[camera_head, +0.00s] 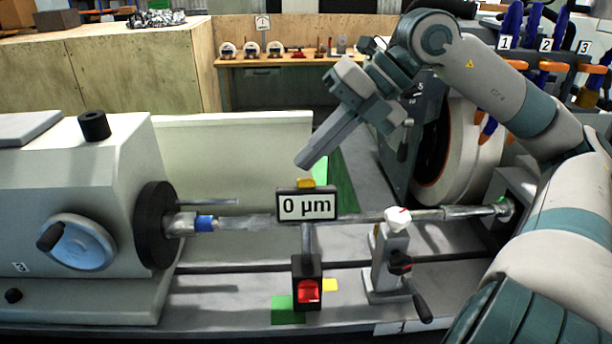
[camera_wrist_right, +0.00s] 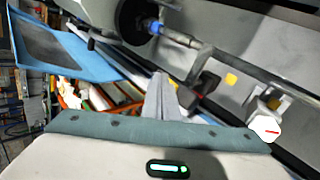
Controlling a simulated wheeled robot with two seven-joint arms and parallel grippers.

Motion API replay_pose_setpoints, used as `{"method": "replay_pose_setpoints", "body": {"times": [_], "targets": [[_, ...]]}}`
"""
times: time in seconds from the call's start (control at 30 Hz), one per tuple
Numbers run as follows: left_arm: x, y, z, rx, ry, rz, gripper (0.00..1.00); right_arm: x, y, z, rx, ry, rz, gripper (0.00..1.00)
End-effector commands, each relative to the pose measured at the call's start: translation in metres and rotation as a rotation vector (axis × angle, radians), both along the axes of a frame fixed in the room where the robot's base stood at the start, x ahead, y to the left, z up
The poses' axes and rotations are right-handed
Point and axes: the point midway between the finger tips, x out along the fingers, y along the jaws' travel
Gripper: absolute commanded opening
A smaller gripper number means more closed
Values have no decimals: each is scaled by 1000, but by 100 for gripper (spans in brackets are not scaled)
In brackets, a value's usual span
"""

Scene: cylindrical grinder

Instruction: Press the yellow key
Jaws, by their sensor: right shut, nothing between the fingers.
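A small yellow key (camera_head: 306,183) sits on top of the display (camera_head: 307,205) that reads "0 µm", in the head view. My right gripper (camera_head: 304,160) is shut and empty, its fingers slanting down to the left. In the head view its tips show just above the key, with a small gap in the picture; the true distance is hard to judge. My left gripper is not in view.
A long workpiece (camera_head: 260,220) runs across the machine behind the display. Below the display is a stand with a red lit part (camera_head: 309,291), beside a yellow patch (camera_head: 330,285). A clamp with a white knob (camera_head: 397,216) stands to the right, near the grinding wheel (camera_head: 462,150).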

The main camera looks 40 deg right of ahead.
Motion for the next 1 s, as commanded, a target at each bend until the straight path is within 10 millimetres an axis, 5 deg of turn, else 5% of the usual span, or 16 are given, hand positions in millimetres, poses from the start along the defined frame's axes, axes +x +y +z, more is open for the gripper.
{"method": "replay_pose_setpoints", "body": {"times": [0.53,1.0], "targets": [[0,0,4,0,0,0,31,2,-2,7,0,-1,-1,0],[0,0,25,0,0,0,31,12,-10,41,0,0,-1,0]]}}
